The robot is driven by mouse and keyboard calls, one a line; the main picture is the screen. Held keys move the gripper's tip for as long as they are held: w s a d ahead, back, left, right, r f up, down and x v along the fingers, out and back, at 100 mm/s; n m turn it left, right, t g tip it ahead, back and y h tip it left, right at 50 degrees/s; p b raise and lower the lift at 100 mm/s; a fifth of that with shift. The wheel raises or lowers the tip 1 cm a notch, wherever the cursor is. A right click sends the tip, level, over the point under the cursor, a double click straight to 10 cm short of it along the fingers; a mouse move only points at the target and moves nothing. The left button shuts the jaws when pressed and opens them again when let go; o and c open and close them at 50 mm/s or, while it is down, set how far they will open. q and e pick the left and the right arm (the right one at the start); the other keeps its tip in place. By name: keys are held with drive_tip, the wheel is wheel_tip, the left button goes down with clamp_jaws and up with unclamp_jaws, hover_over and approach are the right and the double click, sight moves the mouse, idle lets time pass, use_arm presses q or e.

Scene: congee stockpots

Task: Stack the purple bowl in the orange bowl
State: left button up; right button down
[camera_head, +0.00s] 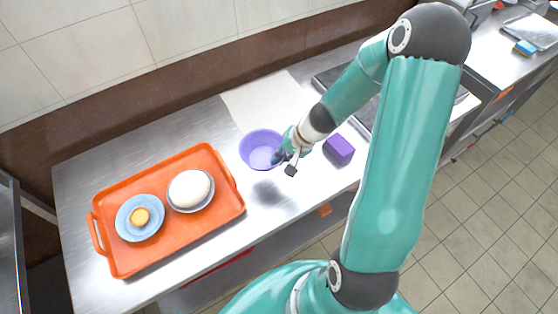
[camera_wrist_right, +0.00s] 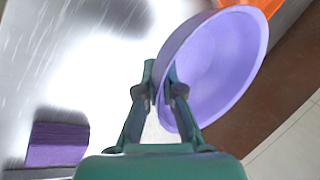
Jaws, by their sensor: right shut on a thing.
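The purple bowl (camera_head: 261,145) is held above the steel counter, its shadow on the counter below. My right gripper (camera_head: 284,154) is shut on the bowl's rim. In the right wrist view the fingers (camera_wrist_right: 163,90) pinch the rim, and the purple bowl (camera_wrist_right: 218,65) is seen tilted with its hollow side showing. I cannot make out an orange bowl for certain in either view. An orange surface shows at the top right of the wrist view, partly behind the bowl. My left gripper is not in view.
An orange tray (camera_head: 222,213) at the left holds a blue dish (camera_head: 126,228) with a yellow-orange item and a dish with a white round item (camera_head: 190,188). A purple block (camera_head: 339,149) stands right of the gripper. A pale board (camera_head: 262,98) lies behind the bowl.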

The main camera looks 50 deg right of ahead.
wheel_tip(320, 180, up, 2)
drive_tip(key=shift+r+b, duration=0.1)
drive_tip(key=shift+b, duration=0.5)
wheel_tip(320, 180, up, 10)
drive_tip(key=w+a+f+n, duration=0.1)
drive_tip(key=w+a+n, duration=0.1)
drive_tip(key=w+a+f+n+g+y, duration=0.1)
drive_tip(key=w+a+f+n, duration=0.1)
drive_tip(key=w+a, duration=0.1)
drive_tip(key=w+a+f+n+g+y, duration=0.1)
drive_tip(key=w+a+f+n, duration=0.1)
drive_tip(key=shift+w+a+f+b, duration=0.1)
drive_tip(key=shift+w+a+b, duration=0.15)
drive_tip(key=shift+b, duration=0.15)
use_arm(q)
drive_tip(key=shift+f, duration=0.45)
use_arm(e)
drive_tip(key=w+a+f+n+g, duration=0.2)
drive_tip(key=w+a+f+n, duration=0.2)
drive_tip(key=a, duration=0.5)
drive_tip(key=shift+w+a+f+n+g+y, duration=0.15)
drive_tip(key=shift+a+f+n+g+y, duration=0.25)
drive_tip(key=shift+f+n, duration=0.6)
